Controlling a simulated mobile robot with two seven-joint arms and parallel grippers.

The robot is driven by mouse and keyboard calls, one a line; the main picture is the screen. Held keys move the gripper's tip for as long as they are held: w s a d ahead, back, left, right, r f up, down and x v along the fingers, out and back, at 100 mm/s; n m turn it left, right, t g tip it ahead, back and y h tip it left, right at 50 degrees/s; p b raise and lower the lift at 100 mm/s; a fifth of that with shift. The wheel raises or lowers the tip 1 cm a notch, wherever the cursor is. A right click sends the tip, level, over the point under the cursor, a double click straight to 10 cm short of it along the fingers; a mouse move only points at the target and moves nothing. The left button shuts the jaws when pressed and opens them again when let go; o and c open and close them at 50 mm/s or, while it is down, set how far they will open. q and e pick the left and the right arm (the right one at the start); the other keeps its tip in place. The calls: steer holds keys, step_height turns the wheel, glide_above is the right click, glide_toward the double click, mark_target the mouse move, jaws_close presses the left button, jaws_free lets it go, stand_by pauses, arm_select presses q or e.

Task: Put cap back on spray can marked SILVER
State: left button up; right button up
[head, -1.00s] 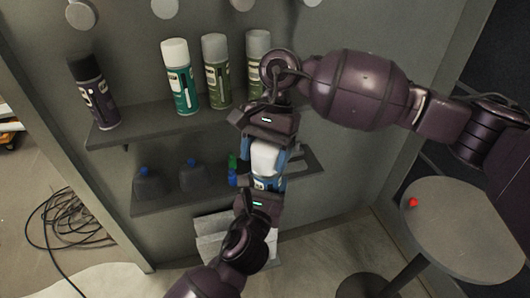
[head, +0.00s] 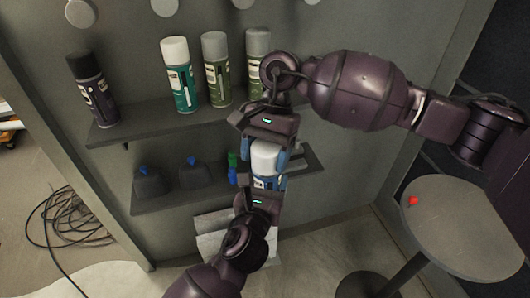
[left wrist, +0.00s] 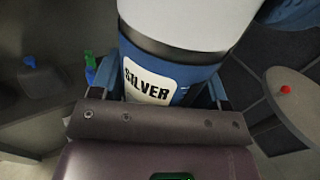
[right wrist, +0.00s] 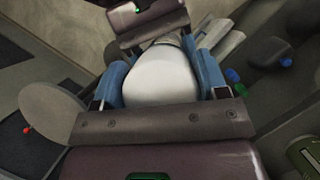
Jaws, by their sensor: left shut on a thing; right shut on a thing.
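The spray can (head: 267,184), with a blue band, is held by my left gripper (head: 266,188), shut around its body. Its SILVER label (left wrist: 148,84) faces the left wrist camera. The pale grey-white cap (head: 265,160) is at the can's top, between the fingers of my right gripper (head: 266,152), which is shut on it from above. The cap also shows in the left wrist view (left wrist: 195,20) and right wrist view (right wrist: 160,78). A dark rim shows between cap and blue body. The two look lined up and touching; I cannot tell whether the cap is fully seated.
Several spray cans stand on the upper shelf (head: 150,127), including a teal one (head: 180,78) and a dark one (head: 93,92). Dark bottles (head: 150,182) stand on the lower shelf (head: 200,196). A round table (head: 465,235) with a small red object (head: 412,201) is at right.

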steer(key=shift+f, duration=0.1)
steer(key=o, duration=0.9)
steer(key=shift+o, duration=0.4)
steer(key=shift+v, duration=3.5)
